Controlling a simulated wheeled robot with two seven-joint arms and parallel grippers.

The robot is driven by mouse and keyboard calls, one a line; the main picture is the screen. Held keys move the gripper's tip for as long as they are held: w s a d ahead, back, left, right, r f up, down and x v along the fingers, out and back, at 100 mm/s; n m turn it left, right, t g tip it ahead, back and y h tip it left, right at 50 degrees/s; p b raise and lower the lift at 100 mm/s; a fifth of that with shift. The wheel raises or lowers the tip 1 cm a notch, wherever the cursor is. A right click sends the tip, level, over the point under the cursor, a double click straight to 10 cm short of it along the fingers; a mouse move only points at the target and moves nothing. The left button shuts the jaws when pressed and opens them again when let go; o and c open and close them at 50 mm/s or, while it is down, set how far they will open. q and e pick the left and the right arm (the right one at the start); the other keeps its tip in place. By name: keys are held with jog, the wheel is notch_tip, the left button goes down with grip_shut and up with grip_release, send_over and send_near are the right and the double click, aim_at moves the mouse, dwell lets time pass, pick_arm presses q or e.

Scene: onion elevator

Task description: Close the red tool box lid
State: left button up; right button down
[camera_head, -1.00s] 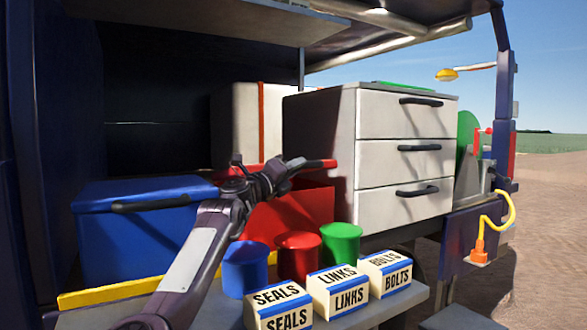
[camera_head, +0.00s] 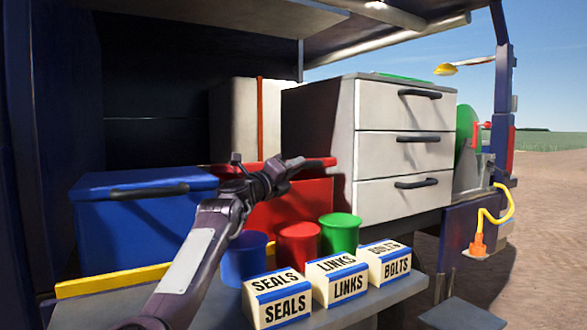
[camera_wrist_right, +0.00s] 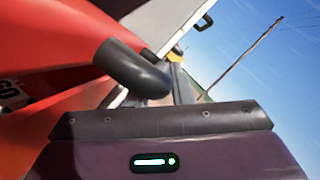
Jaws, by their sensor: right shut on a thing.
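The red tool box (camera_head: 300,205) stands on the vehicle's bed, between the blue box and the white drawer unit. Its upper red part, the lid (camera_head: 298,162), shows behind my right gripper (camera_head: 318,168); how far open it stands is hard to tell. My right gripper is at the box's upper front, its jaws shut on a dark rounded bar that appears to be the lid's handle. In the right wrist view the bar (camera_wrist_right: 135,68) lies in front of red surfaces (camera_wrist_right: 50,50). My right arm hides part of the box. My left gripper is not in view.
A blue box (camera_head: 140,225) stands at left. Blue (camera_head: 244,262), red (camera_head: 297,247) and green (camera_head: 341,236) cups and the SEALS (camera_head: 277,300), LINKS (camera_head: 342,283) and BOLTS (camera_head: 388,266) boxes stand in front. The white drawer unit (camera_head: 405,150) is close at right.

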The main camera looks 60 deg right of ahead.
jog(key=c, duration=1.3)
grip_release()
jog(key=shift+d, duration=0.1)
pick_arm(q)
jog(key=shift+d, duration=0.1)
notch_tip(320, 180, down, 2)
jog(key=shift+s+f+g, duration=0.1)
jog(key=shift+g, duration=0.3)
pick_arm(e)
jog(key=v, duration=0.8)
